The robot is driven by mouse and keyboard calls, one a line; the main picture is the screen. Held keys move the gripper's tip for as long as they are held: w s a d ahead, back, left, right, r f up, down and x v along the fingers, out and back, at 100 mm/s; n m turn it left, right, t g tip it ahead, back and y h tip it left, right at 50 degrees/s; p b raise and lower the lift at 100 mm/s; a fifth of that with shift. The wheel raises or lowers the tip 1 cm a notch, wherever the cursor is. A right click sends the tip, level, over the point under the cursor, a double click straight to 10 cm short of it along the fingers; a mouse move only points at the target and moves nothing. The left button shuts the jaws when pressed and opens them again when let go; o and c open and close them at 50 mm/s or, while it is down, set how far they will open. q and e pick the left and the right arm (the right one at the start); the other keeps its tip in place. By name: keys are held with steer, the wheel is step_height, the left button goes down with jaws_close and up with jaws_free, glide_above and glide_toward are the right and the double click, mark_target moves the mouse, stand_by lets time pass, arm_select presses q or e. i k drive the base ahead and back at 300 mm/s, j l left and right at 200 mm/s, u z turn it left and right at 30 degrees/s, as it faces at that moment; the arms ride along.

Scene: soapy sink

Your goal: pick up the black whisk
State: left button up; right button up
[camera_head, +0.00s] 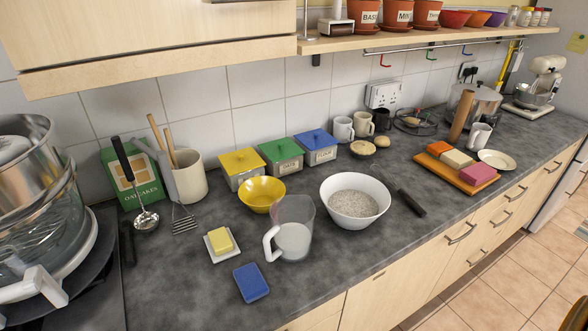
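I cannot clearly make out a black whisk. A black-handled ladle-like utensil (146,219) leans at the left, its metal head low near the counter. Beside it, a grey-handled utensil with a wire or slotted head (184,221) leans near the cream crock (190,178). A short black handle-like object (411,203) lies on the counter right of the white bowl (355,201); its type is unclear. Another dark object (128,243) lies near the left appliance. Neither of my grippers is in view.
A measuring jug (292,233), yellow bowl (262,194), butter dish (221,244) and blue sponge (251,283) stand mid-counter. A glass-and-metal appliance (35,205) fills the left. A board with coloured blocks (457,171) is at the right. The front counter (180,295) is mostly clear.

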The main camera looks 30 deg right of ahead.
mark_target(410, 201)
steer(key=l+u, duration=0.4)
steer(key=k+l+u, duration=0.15)
steer(key=l+u, duration=0.25)
steer(key=k+l+u, duration=0.15)
steer(key=l+u, duration=0.25)
steer(key=k+l+u, duration=0.25)
steer(key=l+u, duration=0.2)
steer(key=k+l+u, duration=0.2)
steer(key=u, duration=0.2)
